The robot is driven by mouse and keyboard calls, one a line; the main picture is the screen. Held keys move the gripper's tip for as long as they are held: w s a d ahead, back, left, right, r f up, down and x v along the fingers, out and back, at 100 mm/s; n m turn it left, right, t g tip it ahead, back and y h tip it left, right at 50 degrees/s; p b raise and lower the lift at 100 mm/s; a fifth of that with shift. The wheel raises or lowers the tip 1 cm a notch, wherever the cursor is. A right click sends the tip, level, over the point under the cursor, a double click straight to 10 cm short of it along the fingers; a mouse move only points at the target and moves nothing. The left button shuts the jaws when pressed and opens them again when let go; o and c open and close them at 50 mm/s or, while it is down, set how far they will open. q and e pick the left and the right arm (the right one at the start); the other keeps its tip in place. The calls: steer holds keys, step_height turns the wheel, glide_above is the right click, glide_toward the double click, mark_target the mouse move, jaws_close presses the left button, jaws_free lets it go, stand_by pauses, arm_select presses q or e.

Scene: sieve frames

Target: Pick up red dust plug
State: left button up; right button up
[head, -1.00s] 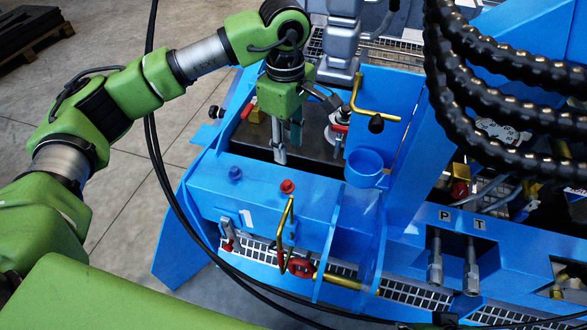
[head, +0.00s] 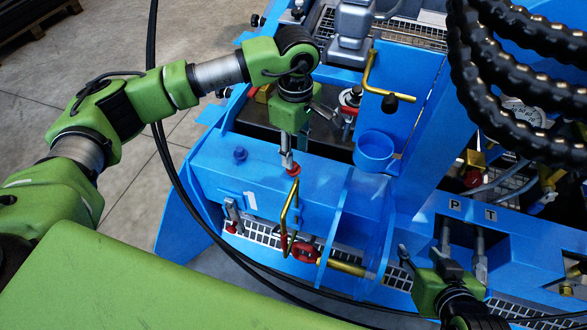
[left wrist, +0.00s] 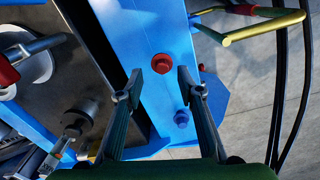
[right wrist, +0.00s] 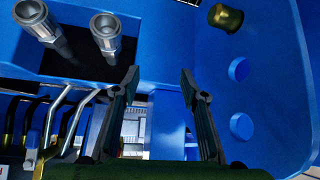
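The red dust plug (head: 293,169) sits upright on the blue top surface of the machine frame. In the left wrist view the red dust plug (left wrist: 162,63) shows just beyond and between the fingertips. My left gripper (head: 289,158) points down, close above the plug in the head view. In the left wrist view the left gripper (left wrist: 159,80) is open with nothing between its fingers. My right gripper (head: 424,254) is at the lower right, in front of the P and T ports. In the right wrist view the right gripper (right wrist: 158,75) is open and empty.
A blue plug (head: 239,155) stands left of the red one. A blue cup (head: 374,150) is to the right. Metal couplings (right wrist: 105,32) are near my right gripper. Black hoses (head: 500,70) hang at upper right.

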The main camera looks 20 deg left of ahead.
mark_target(293, 169)
arm_select(q)
step_height(293, 169, down, 4)
steer(key=shift+s+r+b, duration=0.1)
steer(key=shift+s+b, duration=0.05)
steer(key=shift+b, duration=0.2)
arm_select(e)
steer(key=w+r+t, duration=0.1)
steer(key=w, duration=0.1)
steer(key=w+a+r+t, duration=0.1)
steer(key=r, duration=0.1)
steer(key=shift+w+a+r+y, duration=0.15)
steer(key=shift+w+a+y, duration=0.05)
steer(key=shift+w+y, duration=0.15)
arm_select(q)
steer(key=c, duration=0.9)
steer(key=shift+o, duration=0.2)
steer(key=shift+r, duration=0.1)
